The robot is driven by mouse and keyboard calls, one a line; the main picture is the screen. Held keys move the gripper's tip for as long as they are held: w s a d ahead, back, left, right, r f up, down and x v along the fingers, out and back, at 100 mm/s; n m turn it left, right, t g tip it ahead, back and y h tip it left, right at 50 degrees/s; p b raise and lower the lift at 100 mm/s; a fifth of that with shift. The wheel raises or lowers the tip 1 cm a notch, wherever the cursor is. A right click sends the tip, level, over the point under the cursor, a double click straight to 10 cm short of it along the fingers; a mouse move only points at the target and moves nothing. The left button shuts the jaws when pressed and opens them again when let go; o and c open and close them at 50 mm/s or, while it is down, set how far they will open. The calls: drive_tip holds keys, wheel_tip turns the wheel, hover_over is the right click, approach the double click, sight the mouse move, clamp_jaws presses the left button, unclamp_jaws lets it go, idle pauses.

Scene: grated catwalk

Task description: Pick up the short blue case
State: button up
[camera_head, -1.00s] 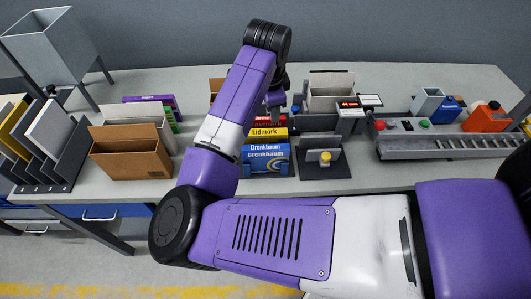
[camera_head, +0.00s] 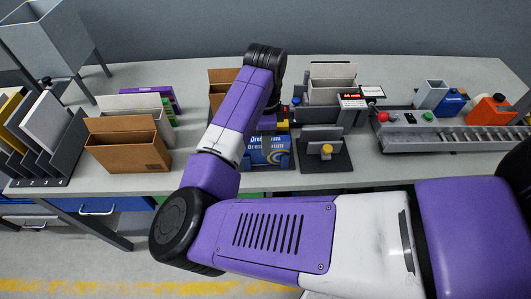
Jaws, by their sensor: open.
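The short blue case (camera_head: 266,153), with pale printed lettering on its front, stands at the front of a row of cases on the bench. My gripper (camera_head: 268,126) is open, just above and behind the blue case. My forearm covers part of it, and its fingertips are hard to make out. I cannot tell whether it touches the case. A yellow case (camera_head: 283,125) and a red one behind are mostly hidden by my gripper and wrist.
A brown open box (camera_head: 130,150) stands left. A black stand with a yellow knob (camera_head: 326,151) sits close right of the blue case. A roller conveyor (camera_head: 450,139), a blue jug (camera_head: 452,101) and an orange jug (camera_head: 490,110) are farther right.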

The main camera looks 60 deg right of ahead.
wheel_tip(320, 180, down, 5)
drive_tip(key=b, duration=0.3)
clamp_jaws()
